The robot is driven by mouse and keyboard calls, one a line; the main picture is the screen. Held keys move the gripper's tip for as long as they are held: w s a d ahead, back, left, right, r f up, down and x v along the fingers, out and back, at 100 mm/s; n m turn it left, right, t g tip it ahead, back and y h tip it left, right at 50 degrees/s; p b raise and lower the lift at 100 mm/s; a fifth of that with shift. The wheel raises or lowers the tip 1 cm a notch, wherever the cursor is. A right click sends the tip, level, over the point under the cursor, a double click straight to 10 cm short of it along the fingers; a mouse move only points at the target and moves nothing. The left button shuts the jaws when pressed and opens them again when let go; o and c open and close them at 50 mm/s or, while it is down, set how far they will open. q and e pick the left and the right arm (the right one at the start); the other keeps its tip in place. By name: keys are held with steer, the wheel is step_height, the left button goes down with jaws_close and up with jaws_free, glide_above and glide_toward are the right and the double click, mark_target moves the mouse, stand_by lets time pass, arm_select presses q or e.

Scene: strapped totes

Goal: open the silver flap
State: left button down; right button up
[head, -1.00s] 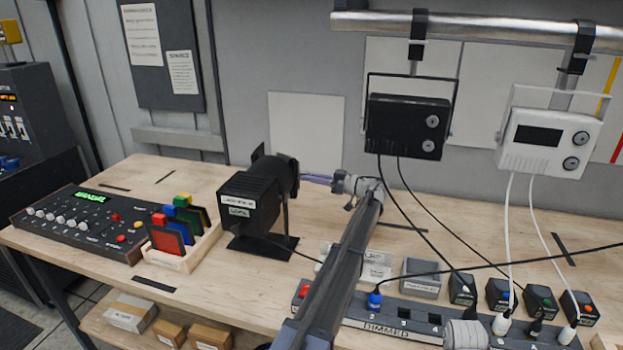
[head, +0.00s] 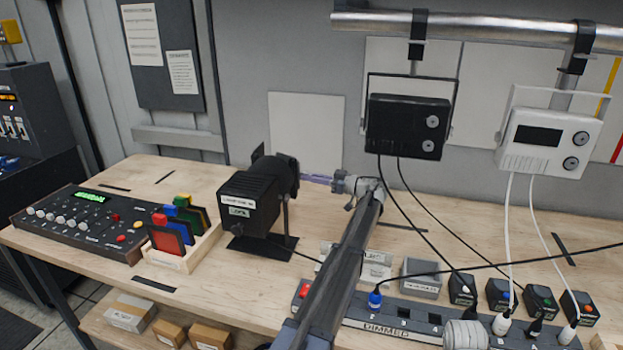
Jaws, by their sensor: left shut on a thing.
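A black lamp (head: 250,200) stands on the bench left of centre, with dark flaps (head: 286,165) around its front, which faces right. I cannot make out a silver face on any flap; the front side is turned away from the view. My left gripper (head: 308,178) comes in from the right of the lamp, its slim fingers pointing left. Its tips are shut at the lamp's front edge, on a flap that is mostly hidden.
A control desk (head: 80,222) and a wooden rack (head: 185,258) of coloured cards stand left of the lamp. A dimmer strip (head: 400,318) with plugs lies at the front right. Black (head: 405,125) and white (head: 545,140) fixtures hang from a pipe, their cables trailing down.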

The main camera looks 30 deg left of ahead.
arm_select(q)
steer(key=shift+s, duration=0.1)
stand_by(0.4)
steer(key=shift+s+a+m+t+h, duration=0.1)
steer(key=shift+s+m+t+h, duration=0.35)
steer(key=shift+m+t, duration=1.15)
steer(key=shift+s+a+m+t+h, duration=0.1)
steer(key=shift+s+m+t+h, duration=0.3)
steer(key=shift+m+t, duration=1.2)
steer(key=shift+s+a+m+t+h, duration=0.1)
steer(key=shift+s+m+t+h, duration=0.35)
steer(key=shift+t, duration=2.15)
steer(key=shift+s+m+t, duration=0.1)
steer(key=shift+m+t, duration=0.15)
steer(key=shift+t, duration=0.05)
steer(key=c, duration=1)
jaws_free()
steer(key=shift+o, duration=0.2)
